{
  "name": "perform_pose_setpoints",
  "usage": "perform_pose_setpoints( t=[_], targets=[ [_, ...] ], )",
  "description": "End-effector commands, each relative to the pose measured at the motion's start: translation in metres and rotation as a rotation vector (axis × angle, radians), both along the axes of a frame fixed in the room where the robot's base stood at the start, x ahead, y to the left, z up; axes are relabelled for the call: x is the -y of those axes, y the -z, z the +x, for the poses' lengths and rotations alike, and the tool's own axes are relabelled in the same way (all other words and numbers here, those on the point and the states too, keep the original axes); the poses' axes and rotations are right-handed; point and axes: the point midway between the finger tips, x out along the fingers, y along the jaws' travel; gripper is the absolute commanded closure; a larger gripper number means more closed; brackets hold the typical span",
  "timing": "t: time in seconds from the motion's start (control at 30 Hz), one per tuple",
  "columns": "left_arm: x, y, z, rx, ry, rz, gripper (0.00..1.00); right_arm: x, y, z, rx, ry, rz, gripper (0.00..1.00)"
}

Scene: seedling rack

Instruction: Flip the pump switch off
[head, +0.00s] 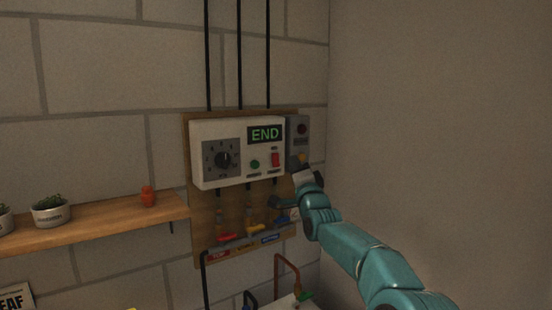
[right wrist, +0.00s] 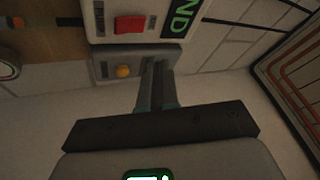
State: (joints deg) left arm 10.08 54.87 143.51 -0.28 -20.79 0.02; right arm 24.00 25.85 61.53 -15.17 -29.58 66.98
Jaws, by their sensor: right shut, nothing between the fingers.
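A white control box (head: 208,170) hangs on a wooden wall board. It has a dial (head: 223,160), a green button (head: 255,164), a red switch (head: 275,159) and a lit display reading END (head: 264,134). A grey box (head: 293,128) beside it carries a dark red round part (head: 302,128) and an orange knob (head: 302,157). The labels are too small to read, so I cannot tell which control is the pump switch. My right gripper (head: 302,176) is shut and empty, just below the grey box. In the right wrist view its fingers (right wrist: 159,68) overlap the grey box (right wrist: 142,56), right of the orange knob (right wrist: 123,71); contact is unclear.
Pipes with red, yellow and blue valve handles (head: 255,228) run below the control box, close to my right arm. The plain wall at right is clear.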

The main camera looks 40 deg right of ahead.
Motion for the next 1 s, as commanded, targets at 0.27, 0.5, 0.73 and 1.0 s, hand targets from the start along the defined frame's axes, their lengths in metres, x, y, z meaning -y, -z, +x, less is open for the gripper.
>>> perform_pose_setpoints(
  t=[0.27, 0.5, 0.73, 1.0],
  targets=[
    [0.000, -0.041, 0.000, 0.000, 0.000, 0.000, 0.63, 0.004, 0.007, 0.038, -0.002, 0.000, 0.000, 1.00],
    [0.000, -0.049, 0.000, 0.000, 0.000, 0.000, 0.63, 0.005, 0.014, 0.049, 0.000, 0.000, -0.001, 1.00],
    [0.000, -0.048, 0.000, 0.000, 0.000, 0.000, 0.63, 0.005, 0.015, 0.049, 0.000, 0.000, -0.001, 1.00],
    [0.000, -0.049, 0.000, 0.000, 0.000, 0.000, 0.63, 0.005, 0.015, 0.049, 0.000, 0.000, -0.001, 1.00]
  ],
)
